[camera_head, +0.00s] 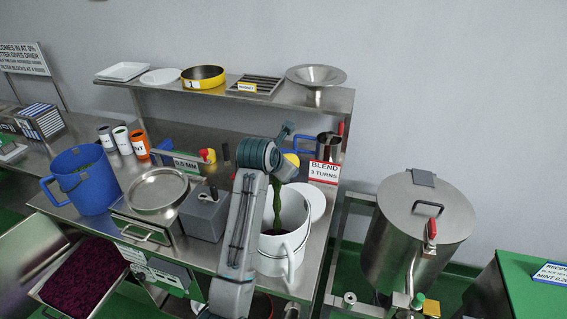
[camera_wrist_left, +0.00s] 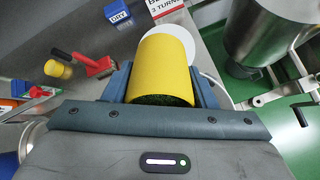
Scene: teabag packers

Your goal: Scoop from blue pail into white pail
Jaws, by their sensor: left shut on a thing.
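The blue pail (camera_head: 88,200) stands at the left of the steel bench, with some green matter visible inside. The white pail (camera_head: 293,214) stands at the bench's right part, with dark red matter in it. My left gripper (camera_head: 287,150) is above the white pail and shut on the yellow scoop (camera_head: 291,162). The scoop is tipped, and a green stream (camera_head: 277,190) falls from it into the white pail. In the left wrist view the yellow scoop (camera_wrist_left: 162,55) sits between the fingers, with dark green leaf inside. My right gripper is not in view.
A white disc (camera_head: 312,198) lies behind the white pail. A grey box (camera_head: 205,215) and a round steel pan (camera_head: 157,188) stand between the pails. A shelf (camera_head: 225,92) runs above the bench. A large steel drum (camera_head: 418,230) stands at right.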

